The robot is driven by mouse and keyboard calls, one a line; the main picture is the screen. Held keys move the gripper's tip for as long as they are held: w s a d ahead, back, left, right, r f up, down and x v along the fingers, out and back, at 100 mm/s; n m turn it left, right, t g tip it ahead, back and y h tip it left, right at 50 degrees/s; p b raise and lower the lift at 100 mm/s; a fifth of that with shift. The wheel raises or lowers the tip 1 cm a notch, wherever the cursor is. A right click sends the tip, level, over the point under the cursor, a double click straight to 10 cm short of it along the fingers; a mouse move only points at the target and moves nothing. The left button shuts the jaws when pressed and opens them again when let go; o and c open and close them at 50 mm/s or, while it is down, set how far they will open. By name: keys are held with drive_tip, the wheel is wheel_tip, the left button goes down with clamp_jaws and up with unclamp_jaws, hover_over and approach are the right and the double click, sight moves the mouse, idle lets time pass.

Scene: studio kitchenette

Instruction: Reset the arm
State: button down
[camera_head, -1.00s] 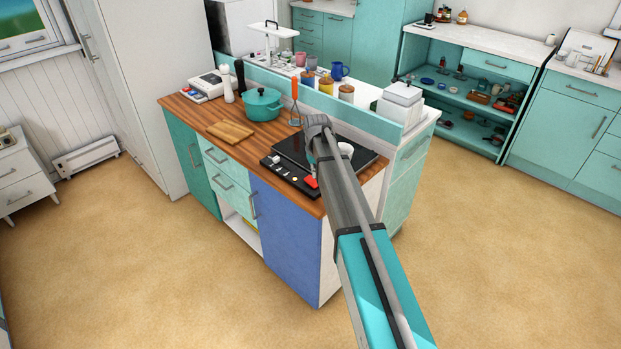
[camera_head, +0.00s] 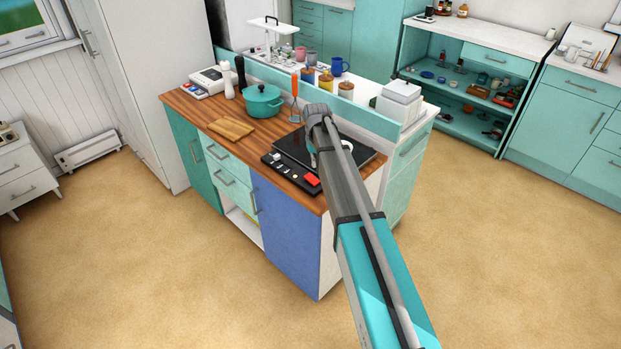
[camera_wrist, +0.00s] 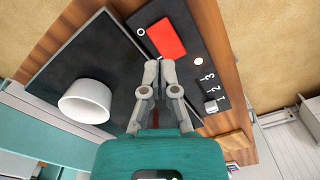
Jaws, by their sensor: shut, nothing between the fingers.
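My arm (camera_head: 352,205) reaches from the lower right of the head view out over the wooden island counter. My gripper (camera_wrist: 160,70) shows in the wrist view, with its fingertips together and nothing between them. It is above the black cooktop (camera_wrist: 85,75), close to the edge of the control strip (camera_wrist: 190,60). A white bowl (camera_wrist: 86,102) sits on the cooktop, left of the fingers in the wrist view.
A red object (camera_wrist: 166,38) lies on the control strip. A teal pot (camera_head: 262,102), a cutting board (camera_head: 231,128) and an orange-handled utensil (camera_head: 294,98) are on the counter (camera_head: 205,110). The floor (camera_head: 500,270) at right is clear.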

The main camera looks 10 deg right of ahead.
drive_tip(key=shift+s, duration=0.1)
drive_tip(key=s+m, duration=0.1)
drive_tip(key=s, duration=2.7)
drive_tip(key=shift+s+a, duration=0.2)
drive_tip(key=shift+s, duration=0.2)
